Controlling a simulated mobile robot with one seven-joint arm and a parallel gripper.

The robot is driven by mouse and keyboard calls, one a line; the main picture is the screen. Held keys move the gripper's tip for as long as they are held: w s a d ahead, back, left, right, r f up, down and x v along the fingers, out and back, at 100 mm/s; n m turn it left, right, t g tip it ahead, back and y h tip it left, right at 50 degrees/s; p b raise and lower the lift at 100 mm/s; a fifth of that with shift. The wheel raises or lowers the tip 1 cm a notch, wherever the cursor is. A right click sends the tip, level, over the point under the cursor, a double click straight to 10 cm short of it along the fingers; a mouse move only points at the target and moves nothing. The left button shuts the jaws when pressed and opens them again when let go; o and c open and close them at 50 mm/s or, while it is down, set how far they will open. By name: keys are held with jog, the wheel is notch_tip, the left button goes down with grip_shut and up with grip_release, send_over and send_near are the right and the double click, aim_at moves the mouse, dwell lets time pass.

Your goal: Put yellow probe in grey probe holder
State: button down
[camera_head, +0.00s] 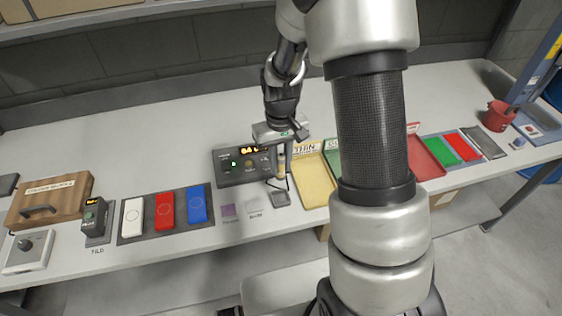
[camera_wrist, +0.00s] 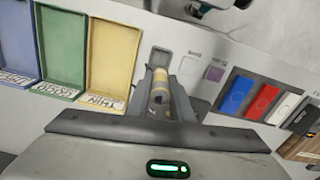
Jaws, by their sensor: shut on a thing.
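My gripper (camera_head: 281,168) is shut on the yellow probe (camera_head: 281,164) and points down near the front of the bench. In the wrist view the probe (camera_wrist: 158,82) is a pale yellow cylinder with darker bands, between the fingers of my gripper (camera_wrist: 163,100). A small grey holder (camera_head: 280,198) sits on the bench just in front of and below the probe in the head view. In the wrist view a grey piece of it (camera_wrist: 160,56) shows just beyond the probe's tip. I cannot tell whether the probe touches the holder.
A dark meter box (camera_head: 238,165) with a lit display stands behind and left of my gripper. A yellow tray (camera_head: 314,182) lies close on the right. White, red (camera_head: 165,211) and blue pads lie to the left. Bare bench is open at the back left.

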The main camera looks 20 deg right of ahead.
aim_at(280, 156)
jog(key=shift+f, duration=1)
notch_tip(280, 156, down, 9)
jog(key=b, duration=0.6)
jog(key=shift+b, duration=0.3)
jog(key=shift+f+b, duration=0.55)
jog(key=shift+b, duration=0.05)
jog(key=c, duration=1.5)
grip_release()
notch_tip(280, 156, up, 18)
jog(key=shift+f+p, duration=0.25)
jog(key=shift+p, duration=0.15)
